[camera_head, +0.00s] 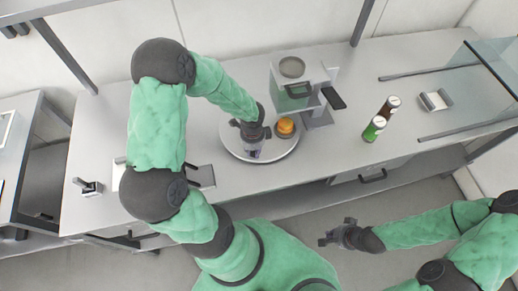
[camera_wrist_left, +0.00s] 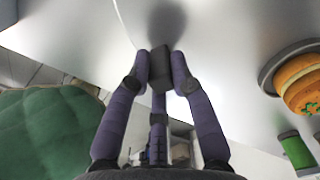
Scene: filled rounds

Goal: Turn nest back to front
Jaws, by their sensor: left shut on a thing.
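A round pale turntable-like disc (camera_head: 233,153) lies on the counter near its front edge. A burger-like orange bun (camera_head: 285,126) sits on its right side; in the left wrist view the bun (camera_wrist_left: 304,84) rests on a dark round holder (camera_wrist_left: 290,62). My left gripper (camera_head: 252,153) is over the disc, left of the bun, pointing down. In the left wrist view its fingers are shut on a small dark block (camera_wrist_left: 160,68); whether the block is fixed to the disc cannot be told. My right gripper (camera_head: 332,236) looks open and empty, in front of the counter. I cannot tell which part is the nest.
A grey machine (camera_head: 292,90) with a dark handle stands behind the disc. A small metal holder (camera_head: 435,101) is near a glass guard (camera_head: 490,65). Counter (camera_head: 345,160) between disc and bottles is clear.

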